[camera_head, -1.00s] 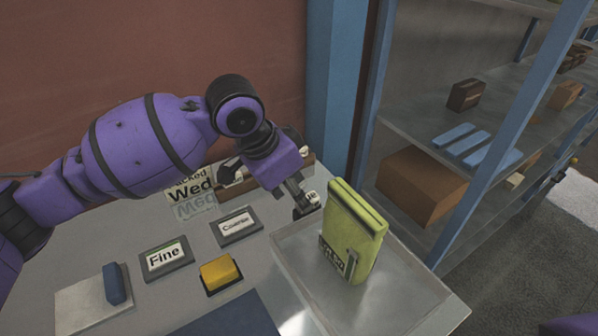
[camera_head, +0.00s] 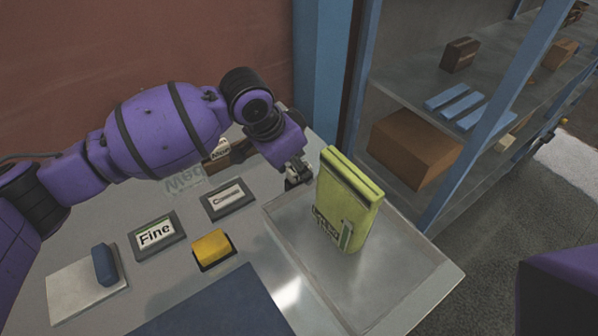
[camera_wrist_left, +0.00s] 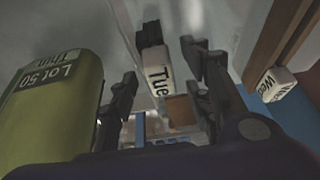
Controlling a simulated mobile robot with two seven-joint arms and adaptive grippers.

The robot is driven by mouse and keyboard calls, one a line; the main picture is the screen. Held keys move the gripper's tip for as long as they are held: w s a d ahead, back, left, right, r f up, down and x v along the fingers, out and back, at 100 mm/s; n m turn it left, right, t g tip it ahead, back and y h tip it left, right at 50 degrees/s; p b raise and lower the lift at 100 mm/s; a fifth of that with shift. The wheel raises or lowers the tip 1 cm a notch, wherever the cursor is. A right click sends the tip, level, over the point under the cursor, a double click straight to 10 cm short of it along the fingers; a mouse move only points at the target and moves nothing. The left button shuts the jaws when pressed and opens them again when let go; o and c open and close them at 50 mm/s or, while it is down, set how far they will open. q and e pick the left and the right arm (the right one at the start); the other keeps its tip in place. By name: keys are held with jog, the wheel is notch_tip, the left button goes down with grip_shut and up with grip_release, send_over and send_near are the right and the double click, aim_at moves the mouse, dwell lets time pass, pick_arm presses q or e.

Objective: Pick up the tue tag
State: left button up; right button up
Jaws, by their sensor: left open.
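The Tue tag (camera_wrist_left: 157,75) is a white block with black lettering and a dark end. In the left wrist view it appears in the gap between the two dark fingers of my left gripper (camera_wrist_left: 160,62). The fingers are open, one on each side of it; I cannot tell how deep between them it is. In the head view my left gripper (camera_head: 297,174) is low beside the left edge of the yellow-green bag (camera_head: 346,205), and the tag is not clearly visible there. My right gripper is not in view.
The bag stands upright on a clear tray (camera_head: 400,285) and shows close to the left finger in the wrist view (camera_wrist_left: 50,105). A Wed tag (camera_wrist_left: 275,85) sits by a wooden rack. A yellow button (camera_head: 212,247) and Fine plate (camera_head: 156,236) are on the table. A blue-framed shelf stands right.

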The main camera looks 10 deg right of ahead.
pick_arm(q)
jog(key=c, duration=1)
jog(key=shift+r, duration=0.1)
jog(key=shift+c, duration=0.2)
